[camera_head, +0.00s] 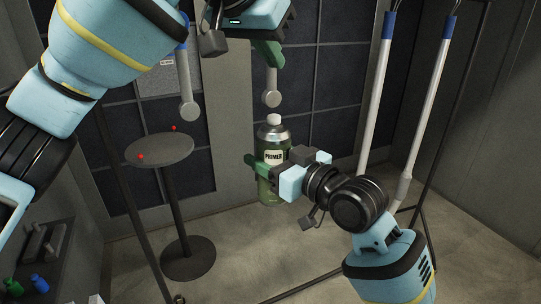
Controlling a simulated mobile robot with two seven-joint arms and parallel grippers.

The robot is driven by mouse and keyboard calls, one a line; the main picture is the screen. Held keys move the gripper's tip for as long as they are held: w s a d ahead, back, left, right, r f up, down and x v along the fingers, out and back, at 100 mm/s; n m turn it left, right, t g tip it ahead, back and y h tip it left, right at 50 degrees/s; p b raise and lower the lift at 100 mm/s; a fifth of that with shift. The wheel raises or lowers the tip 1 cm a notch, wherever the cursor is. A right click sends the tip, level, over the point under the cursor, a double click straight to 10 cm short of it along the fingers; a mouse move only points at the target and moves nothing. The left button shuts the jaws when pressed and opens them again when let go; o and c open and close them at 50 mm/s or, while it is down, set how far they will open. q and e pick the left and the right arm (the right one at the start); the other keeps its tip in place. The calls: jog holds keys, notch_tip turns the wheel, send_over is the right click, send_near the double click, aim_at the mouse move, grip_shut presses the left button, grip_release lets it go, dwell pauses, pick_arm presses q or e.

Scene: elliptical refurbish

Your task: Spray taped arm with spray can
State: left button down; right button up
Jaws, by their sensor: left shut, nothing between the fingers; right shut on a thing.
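My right gripper (268,170) is shut around the primer spray can (272,139), which is upright with its white nozzle on top. My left gripper (268,58) is at the top centre, its green fingers shut and empty above the can. Two long white arms hang at the right, a left one (376,100) and a right one (428,110), each with blue tape near its top. Two short grey arms with round ends also hang down, one (186,85) with blue at its top and one (271,88) partly hidden by my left gripper.
A small round table (160,150) with red dots stands left of the can. Dark stand poles (133,200) rise from the floor. A shelf at lower left holds green and blue bottles (39,283). Open floor (240,240) lies below the can.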

aim_at(272, 117)
pick_arm(q)
jog(key=shift+f, duration=3.15)
jog(key=shift+f, duration=1.15)
jog(key=shift+r, duration=2.6)
jog(key=v, duration=1.2)
